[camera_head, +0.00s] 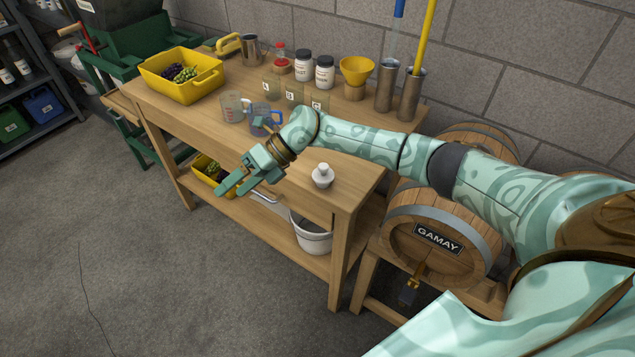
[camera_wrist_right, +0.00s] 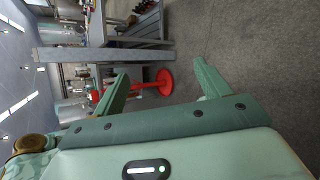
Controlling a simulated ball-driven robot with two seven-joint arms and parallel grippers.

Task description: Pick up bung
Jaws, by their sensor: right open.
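A white bung (camera_head: 322,175) with a knobbed top stands upright on the wooden workbench (camera_head: 340,190), close to its front right corner. My right gripper (camera_head: 231,189) is open and empty, out past the bench's front edge and to the left of the bung. The two are well apart. In the right wrist view the open fingers (camera_wrist_right: 162,76) have nothing between them, and the bung does not show there. My left gripper is not in view.
A barrel (camera_head: 415,235) is at the right. The bench top around the bung is clear.

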